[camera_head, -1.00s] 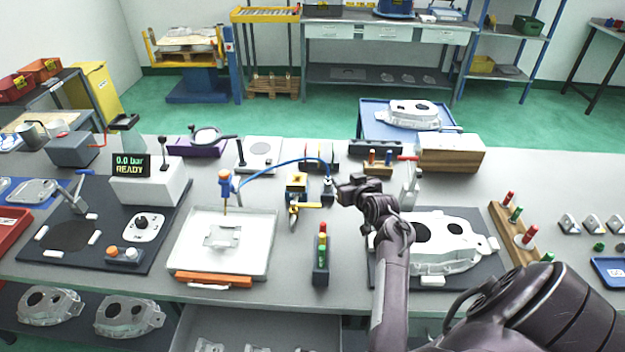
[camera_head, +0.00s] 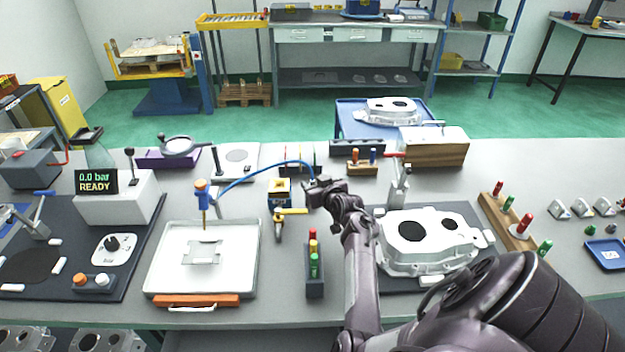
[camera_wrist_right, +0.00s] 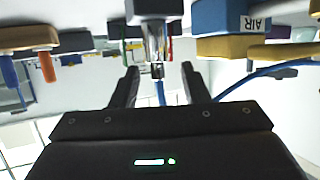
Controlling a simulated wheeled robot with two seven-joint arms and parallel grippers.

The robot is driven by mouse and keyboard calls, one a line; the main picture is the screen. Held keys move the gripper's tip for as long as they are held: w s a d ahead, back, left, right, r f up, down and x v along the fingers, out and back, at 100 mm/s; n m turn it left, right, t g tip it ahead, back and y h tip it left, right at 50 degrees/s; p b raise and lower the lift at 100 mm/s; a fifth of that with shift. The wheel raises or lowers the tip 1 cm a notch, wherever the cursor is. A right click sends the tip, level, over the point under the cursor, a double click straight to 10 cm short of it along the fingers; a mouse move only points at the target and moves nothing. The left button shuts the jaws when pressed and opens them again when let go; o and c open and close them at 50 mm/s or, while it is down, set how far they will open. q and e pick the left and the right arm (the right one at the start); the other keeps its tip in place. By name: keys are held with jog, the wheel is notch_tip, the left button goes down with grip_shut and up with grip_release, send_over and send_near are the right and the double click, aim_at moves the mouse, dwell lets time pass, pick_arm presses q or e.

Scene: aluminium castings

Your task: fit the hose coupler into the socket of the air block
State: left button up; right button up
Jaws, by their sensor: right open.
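A blue hose (camera_head: 262,170) arcs over the bench towards my right gripper (camera_head: 311,188). That gripper is open; its fingers (camera_wrist_right: 160,72) lie either side of the coupler's dark end in the wrist view, with gaps. The socket is not clear.
A white tray (camera_head: 246,280) is to the left. A large casting (camera_head: 400,262) lies right of my arm. A wooden box (camera_head: 435,148) stands behind. Some grey bench is bare between tray and rack.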

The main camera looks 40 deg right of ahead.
aim_at(313, 183)
jog(key=shift+x, duration=2.05)
jog(key=shift+s+f, duration=0.1)
jog(key=shift+c, duration=0.2)
grip_shut()
